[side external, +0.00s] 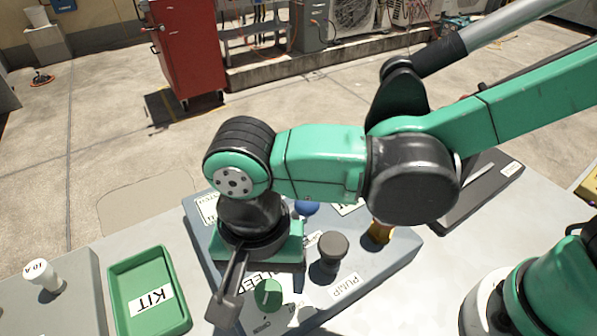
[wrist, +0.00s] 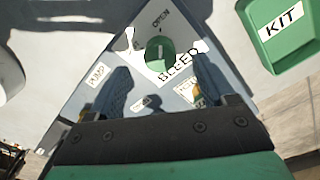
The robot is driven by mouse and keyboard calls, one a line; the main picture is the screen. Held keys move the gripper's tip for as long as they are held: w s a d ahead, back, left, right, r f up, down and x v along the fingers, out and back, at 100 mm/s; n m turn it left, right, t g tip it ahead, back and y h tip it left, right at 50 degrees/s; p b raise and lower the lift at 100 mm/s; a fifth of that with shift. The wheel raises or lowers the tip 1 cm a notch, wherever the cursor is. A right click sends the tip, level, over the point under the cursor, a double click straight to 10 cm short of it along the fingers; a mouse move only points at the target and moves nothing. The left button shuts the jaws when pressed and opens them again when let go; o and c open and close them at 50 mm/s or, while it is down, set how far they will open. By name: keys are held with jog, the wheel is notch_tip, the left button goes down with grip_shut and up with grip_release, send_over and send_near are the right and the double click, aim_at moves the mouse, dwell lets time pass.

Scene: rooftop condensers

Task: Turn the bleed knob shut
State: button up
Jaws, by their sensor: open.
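The green bleed knob (side external: 268,293) sits on the blue-grey panel (side external: 385,262), next to a partly covered BLEED label. In the wrist view the knob (wrist: 160,54) shows a pale mark on its top, with the word OPEN beyond it and BLEED (wrist: 182,60) on the near side. My gripper (wrist: 163,82) is open and empty, its two dark fingers apart. In that view the knob lies beyond the fingertips, between their lines. In the side view my gripper (side external: 230,298) hangs just left of the knob; I cannot tell its exact height. One finger is mostly hidden there.
A dark grey knob (side external: 333,246) near the PUMP label, a blue knob (side external: 307,207) and an orange part (side external: 380,231) stand on the same panel. A green KIT tray (side external: 122,274) lies to the left. A white knob (side external: 41,273) stands farther left.

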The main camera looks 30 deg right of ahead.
aim_at(269, 292)
jog(key=shift+f, duration=1.55)
jog(key=shift+c, duration=0.3)
grip_shut()
